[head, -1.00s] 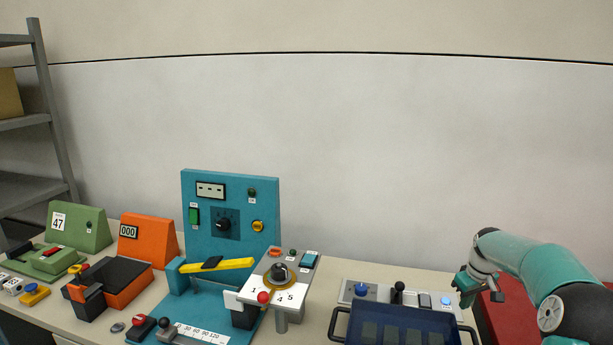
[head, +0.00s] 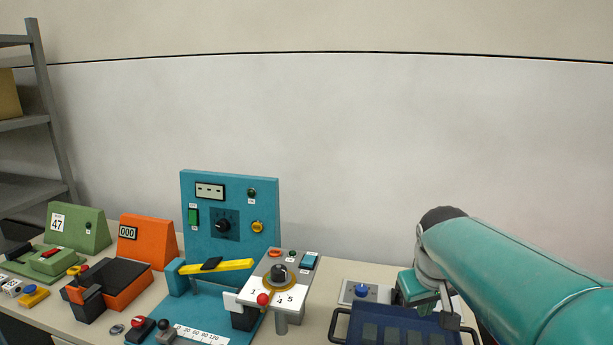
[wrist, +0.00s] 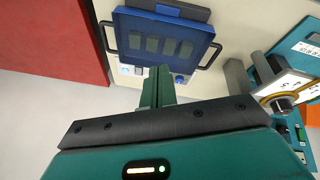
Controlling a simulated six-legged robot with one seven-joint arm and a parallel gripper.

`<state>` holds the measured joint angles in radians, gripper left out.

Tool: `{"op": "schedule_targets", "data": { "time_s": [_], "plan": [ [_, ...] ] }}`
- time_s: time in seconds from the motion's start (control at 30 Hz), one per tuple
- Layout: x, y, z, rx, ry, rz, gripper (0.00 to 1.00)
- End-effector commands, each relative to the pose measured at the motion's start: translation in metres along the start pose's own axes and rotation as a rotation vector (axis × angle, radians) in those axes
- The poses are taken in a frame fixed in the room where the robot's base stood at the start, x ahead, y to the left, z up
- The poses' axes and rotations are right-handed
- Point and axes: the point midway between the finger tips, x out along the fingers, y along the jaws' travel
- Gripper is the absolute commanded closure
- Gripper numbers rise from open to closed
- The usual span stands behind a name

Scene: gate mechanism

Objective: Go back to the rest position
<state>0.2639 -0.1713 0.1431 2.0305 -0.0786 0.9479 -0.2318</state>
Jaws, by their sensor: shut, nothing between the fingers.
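The teal gate mechanism (head: 231,215) with a yellow bar (head: 217,266) stands left of the tray. A grey dial panel (head: 278,275) sits between them. Orange (head: 147,238) and green (head: 78,228) units are further left. A red surface (wrist: 50,40) lies left in the wrist view.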

Motion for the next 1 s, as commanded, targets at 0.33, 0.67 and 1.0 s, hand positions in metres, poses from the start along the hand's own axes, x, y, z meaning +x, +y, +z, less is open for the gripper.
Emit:
{"op": "schedule_targets", "data": {
  "time_s": [0.33,0.67,1.0],
  "plan": [
    [-0.042,-0.059,0.098,0.111,0.121,-0.046,1.0],
    [-0.041,-0.085,0.15,0.178,0.179,-0.111,1.0],
    [-0.041,-0.086,0.15,0.18,0.179,-0.112,1.0]
  ]
}}
